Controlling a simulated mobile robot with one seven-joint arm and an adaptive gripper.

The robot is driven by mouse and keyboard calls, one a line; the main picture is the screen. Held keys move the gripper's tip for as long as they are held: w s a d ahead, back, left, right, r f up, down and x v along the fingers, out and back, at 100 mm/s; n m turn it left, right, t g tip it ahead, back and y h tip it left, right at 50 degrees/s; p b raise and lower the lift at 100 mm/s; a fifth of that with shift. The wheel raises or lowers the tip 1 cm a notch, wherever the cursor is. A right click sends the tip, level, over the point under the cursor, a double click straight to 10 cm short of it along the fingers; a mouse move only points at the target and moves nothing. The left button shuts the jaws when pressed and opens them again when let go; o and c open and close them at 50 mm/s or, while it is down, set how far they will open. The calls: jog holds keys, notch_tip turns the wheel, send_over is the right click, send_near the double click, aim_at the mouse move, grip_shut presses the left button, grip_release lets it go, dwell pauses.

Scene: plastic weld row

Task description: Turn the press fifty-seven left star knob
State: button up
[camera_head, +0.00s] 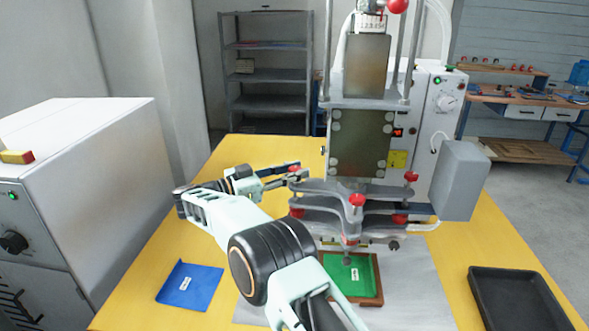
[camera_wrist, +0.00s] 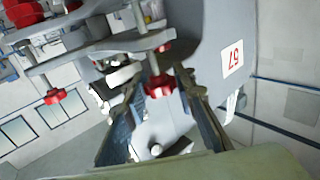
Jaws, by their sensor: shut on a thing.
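The press (camera_head: 361,146) stands at the back middle of the yellow table, with grey curved arms carrying several red star knobs. A label reading 57 (camera_wrist: 232,58) is on its grey body in the wrist view. My gripper (camera_head: 291,175) reaches the press's left side from the left. Its fingers are shut on a red star knob (camera_wrist: 160,87), one finger on each side. This knob also shows at the fingertips in the head view (camera_head: 295,168). A threaded rod rises from the knob in the wrist view. Parts of the knob's sides are hidden by the fingers.
Other red knobs (camera_head: 357,200) sit close by on the press arms. A green plate in a brown frame (camera_head: 378,284) lies below. A blue sheet (camera_head: 190,287) lies left, a black tray (camera_head: 520,299) right. A white cabinet (camera_head: 90,170) stands far left.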

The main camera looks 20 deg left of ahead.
jog(key=shift+r, duration=0.15)
dwell(0.5)
jog(key=o, duration=1.2)
jog(key=shift+w, duration=0.1)
jog(key=shift+c, duration=0.2)
jog(key=v, duration=0.7)
jog(key=shift+a, duration=0.2)
